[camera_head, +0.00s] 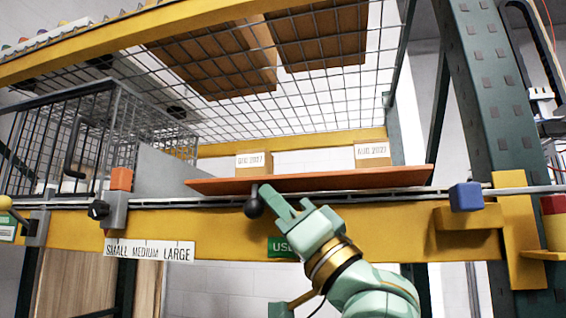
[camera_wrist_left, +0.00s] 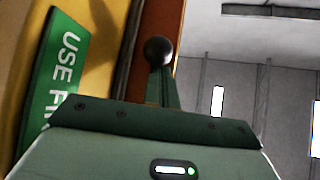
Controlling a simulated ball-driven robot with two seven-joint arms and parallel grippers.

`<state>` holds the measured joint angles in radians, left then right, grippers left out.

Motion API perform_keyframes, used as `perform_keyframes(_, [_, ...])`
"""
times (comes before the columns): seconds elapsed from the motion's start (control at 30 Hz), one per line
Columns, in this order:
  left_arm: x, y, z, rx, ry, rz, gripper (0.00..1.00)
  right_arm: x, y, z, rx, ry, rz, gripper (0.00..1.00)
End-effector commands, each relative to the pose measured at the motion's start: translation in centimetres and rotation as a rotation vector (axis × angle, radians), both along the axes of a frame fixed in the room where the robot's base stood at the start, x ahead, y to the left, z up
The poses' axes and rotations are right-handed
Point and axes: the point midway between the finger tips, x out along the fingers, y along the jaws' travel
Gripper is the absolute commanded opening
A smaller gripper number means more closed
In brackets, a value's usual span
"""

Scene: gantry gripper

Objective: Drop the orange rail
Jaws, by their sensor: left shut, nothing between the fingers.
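The orange rail (camera_head: 330,181) is a long flat board in the head view, lying along the front of the shelf bay just above the yellow beam. A black ball knob (camera_head: 254,207) on a short stem hangs below its left part; it also shows in the left wrist view (camera_wrist_left: 158,50). My left gripper (camera_head: 272,194) is shut and empty, just right of the knob and under the rail. Whether its tip touches the knob or rail I cannot tell. The right gripper is out of view.
The yellow beam (camera_head: 220,232) carries a size label (camera_head: 149,250) and a green sign (camera_head: 282,247). A wire basket (camera_head: 60,140) stands at left. Two dated boxes (camera_head: 372,154) sit behind the rail. A blue block (camera_head: 466,197) is at right, by a green post (camera_head: 497,100).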

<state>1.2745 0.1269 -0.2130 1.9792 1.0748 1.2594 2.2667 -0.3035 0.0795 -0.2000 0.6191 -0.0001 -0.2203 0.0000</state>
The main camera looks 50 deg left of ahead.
Motion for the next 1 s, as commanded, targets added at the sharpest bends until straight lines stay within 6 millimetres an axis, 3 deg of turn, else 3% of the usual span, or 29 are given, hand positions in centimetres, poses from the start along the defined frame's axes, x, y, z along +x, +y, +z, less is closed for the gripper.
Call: perform_keyframes(1.0, [0.46,0.36,-1.09,-0.003,-0.001,0.000,0.00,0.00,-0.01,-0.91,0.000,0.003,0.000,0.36])
